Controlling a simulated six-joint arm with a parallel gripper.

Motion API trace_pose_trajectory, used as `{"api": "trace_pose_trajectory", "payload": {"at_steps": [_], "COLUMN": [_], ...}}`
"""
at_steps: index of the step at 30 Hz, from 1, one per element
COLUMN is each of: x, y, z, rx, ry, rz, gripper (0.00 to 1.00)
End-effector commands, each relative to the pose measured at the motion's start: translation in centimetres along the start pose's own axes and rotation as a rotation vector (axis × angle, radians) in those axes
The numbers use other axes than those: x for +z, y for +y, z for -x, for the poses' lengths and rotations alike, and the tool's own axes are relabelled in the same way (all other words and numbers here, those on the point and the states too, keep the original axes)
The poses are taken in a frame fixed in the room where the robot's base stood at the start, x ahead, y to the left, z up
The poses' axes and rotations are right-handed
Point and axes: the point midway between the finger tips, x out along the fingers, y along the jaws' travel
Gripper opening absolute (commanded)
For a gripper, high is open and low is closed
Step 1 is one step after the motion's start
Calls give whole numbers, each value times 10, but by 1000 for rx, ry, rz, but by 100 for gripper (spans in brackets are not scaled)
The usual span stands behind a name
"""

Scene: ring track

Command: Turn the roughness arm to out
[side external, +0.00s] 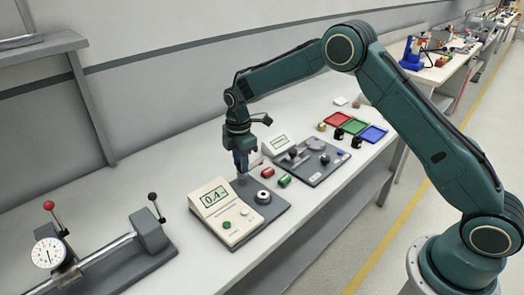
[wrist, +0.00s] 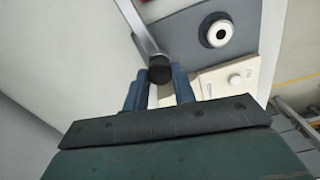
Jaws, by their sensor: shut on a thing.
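The roughness tester (side external: 222,212) is a cream box with a display that reads about 0.4, standing on a dark grey plate (side external: 272,212). In the wrist view, the roughness arm (wrist: 140,28) is a pale metal bar with a black knob (wrist: 160,73) at its near end. My gripper (side external: 242,173) points down at the back of the plate, behind the tester. In the wrist view, my gripper (wrist: 158,84) has its two blue fingers on either side of the knob, shut on it. In the side view, the gripper hides the knob.
A dark round piece with a pale centre (side external: 263,197) sits on the plate beside the tester. Red and green blocks (side external: 280,170) lie nearby. Another instrument on a grey plate (side external: 315,160) and coloured trays (side external: 355,127) stand farther along. A dial gauge (side external: 48,253) is at the front left.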

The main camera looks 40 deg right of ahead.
Motion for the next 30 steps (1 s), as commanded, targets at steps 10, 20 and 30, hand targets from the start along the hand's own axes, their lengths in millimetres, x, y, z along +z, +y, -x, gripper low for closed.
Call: {"api": "trace_pose_trajectory", "payload": {"at_steps": [10, 20, 30], "x": [0, 0, 0], "y": [0, 0, 1], "z": [2, 2, 2], "rx": [3, 4, 4], "ry": [1, 1, 1], "rz": [209, 259, 259], "gripper": [0, 0, 42]}}
